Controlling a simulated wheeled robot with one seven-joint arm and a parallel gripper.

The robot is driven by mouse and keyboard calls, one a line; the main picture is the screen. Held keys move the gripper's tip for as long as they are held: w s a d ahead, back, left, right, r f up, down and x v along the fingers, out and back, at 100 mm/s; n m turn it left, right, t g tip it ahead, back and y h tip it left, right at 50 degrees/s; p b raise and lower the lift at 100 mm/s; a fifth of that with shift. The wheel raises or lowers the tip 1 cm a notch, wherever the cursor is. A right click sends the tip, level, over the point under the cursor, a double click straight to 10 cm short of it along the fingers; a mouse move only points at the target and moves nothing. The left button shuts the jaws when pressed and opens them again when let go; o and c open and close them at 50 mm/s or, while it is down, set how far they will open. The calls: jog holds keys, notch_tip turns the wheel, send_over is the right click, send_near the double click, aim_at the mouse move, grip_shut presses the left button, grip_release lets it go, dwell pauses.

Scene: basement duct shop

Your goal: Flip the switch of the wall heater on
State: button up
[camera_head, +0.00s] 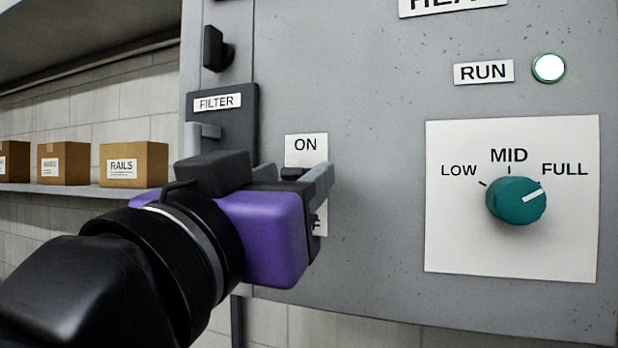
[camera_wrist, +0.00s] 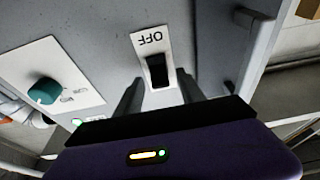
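The wall heater (camera_head: 380,90) is a grey panel filling most of the head view. Its black switch (camera_head: 293,173) sits on a white plate (camera_head: 306,150), with ON above and a mostly covered OFF below. In the head view, the black part shows just under ON; my gripper hides the rest. The switch also shows in the wrist view (camera_wrist: 157,72), beside the OFF lettering. My gripper (camera_head: 293,178), with a purple body, is at the plate. Its two grey fingers are apart, one on each side of the switch. I cannot tell whether they touch it.
A teal dial (camera_head: 516,201) at the right points near FULL. The RUN lamp (camera_head: 548,68) looks bright, with a green rim. A dark FILTER piece (camera_head: 222,125) with a handle stands left of the switch, close to my gripper. Cardboard boxes (camera_head: 134,164) sit on a shelf farther left.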

jog(key=b+v, duration=0.2)
jog(key=v, duration=0.5)
jog(key=shift+s+b, duration=0.4)
jog(key=shift+a, duration=0.15)
